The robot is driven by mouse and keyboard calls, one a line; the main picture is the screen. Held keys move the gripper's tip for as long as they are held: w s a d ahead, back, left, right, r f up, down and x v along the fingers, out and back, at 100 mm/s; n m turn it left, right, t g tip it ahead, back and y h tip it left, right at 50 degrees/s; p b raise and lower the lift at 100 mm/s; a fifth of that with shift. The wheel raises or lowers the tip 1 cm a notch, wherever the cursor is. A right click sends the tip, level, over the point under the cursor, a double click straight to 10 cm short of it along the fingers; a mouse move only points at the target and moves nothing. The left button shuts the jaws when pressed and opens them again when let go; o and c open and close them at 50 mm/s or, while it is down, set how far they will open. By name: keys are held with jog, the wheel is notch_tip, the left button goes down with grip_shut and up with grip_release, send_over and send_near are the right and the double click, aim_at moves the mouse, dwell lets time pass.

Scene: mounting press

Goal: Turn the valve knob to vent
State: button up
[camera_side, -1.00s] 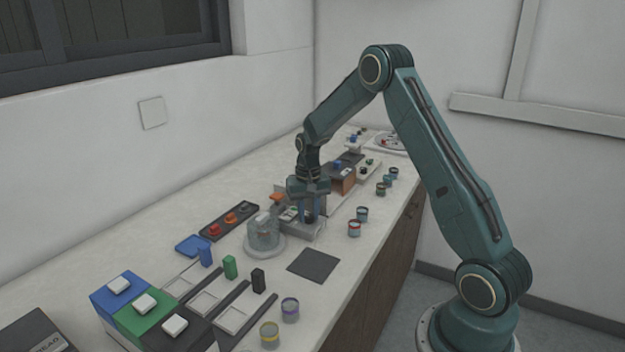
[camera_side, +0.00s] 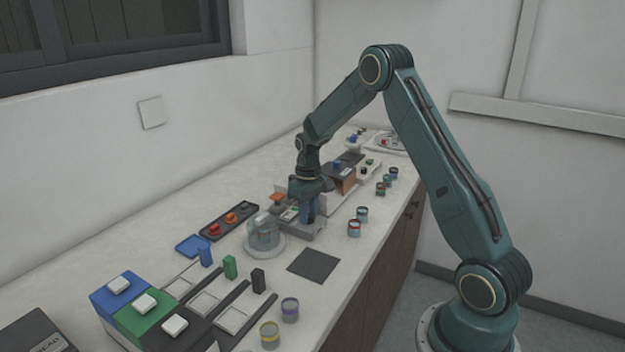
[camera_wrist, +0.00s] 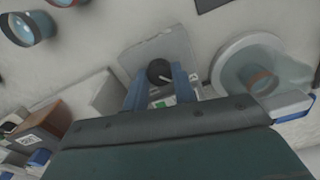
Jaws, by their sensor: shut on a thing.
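The valve knob (camera_wrist: 159,71) is a round black knob with a pale pointer line, seen in the wrist view on a light grey valve base (camera_wrist: 150,50). My gripper (camera_wrist: 160,78) has its two blue fingers on either side of the knob and is shut on it. In the side view my gripper (camera_side: 308,212) points down over the grey base (camera_side: 312,232), and its fingers hide the knob there. A small patch with green marking shows beside the fingers in the wrist view; I cannot read it.
A clear domed vessel on a round white base (camera_side: 266,249) stands close to the left of my gripper. A dark square mat (camera_side: 314,265) lies in front. Small jars (camera_side: 354,229) stand along the counter's right edge. A tray with red and orange knobs (camera_side: 229,222) lies behind.

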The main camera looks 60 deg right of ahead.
aim_at(309, 215)
jog(key=o, duration=1)
jog(key=shift+r, duration=0.2)
notch_tip(309, 215, up, 14)
jog(key=shift+f, duration=0.25)
jog(key=shift+r, duration=0.1)
